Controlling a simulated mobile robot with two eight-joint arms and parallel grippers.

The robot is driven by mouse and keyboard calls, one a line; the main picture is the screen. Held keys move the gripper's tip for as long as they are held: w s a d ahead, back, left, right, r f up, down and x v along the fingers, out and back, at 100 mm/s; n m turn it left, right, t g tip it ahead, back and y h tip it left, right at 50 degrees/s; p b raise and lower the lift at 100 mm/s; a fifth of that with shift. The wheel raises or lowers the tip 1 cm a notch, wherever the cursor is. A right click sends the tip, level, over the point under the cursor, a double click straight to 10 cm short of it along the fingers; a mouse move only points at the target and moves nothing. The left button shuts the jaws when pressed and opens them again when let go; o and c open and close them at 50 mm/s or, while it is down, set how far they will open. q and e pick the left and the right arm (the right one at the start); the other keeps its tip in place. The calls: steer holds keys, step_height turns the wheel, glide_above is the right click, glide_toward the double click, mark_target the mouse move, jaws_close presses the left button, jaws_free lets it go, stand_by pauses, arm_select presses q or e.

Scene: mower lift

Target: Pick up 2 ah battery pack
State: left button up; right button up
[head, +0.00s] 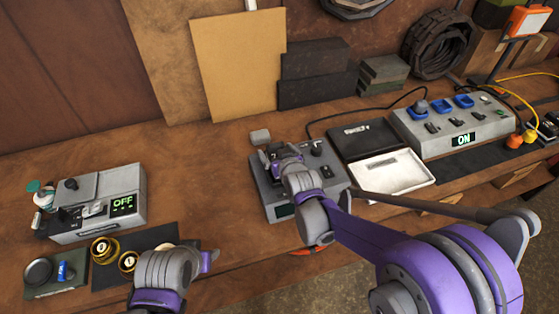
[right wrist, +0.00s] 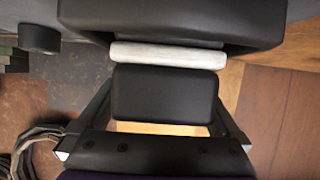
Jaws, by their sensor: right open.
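A grey device (head: 268,202) with a knob and a dark display stands on the bench, and my right gripper (head: 282,160) is over its left part. In the right wrist view, a black block with rounded corners (right wrist: 165,95) lies between the spread fingers of my open right gripper (right wrist: 165,122). It may be the battery pack; no label is readable. A pale strip (right wrist: 165,55) lies along its upper edge. In the head view the arm hides most of that spot. My left gripper (head: 205,258) is low at the bench's front edge, its finger opening unclear.
An open black case with a white tray (head: 395,172) is right of the device. Further right is a grey station (head: 455,132) reading ON, with blue parts on top. At left are a grey box (head: 115,190) reading OFF and brass rings (head: 104,250). Cardboard leans behind.

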jaws_close()
stand_by(0.4)
steer(key=shift+r, duration=0.15)
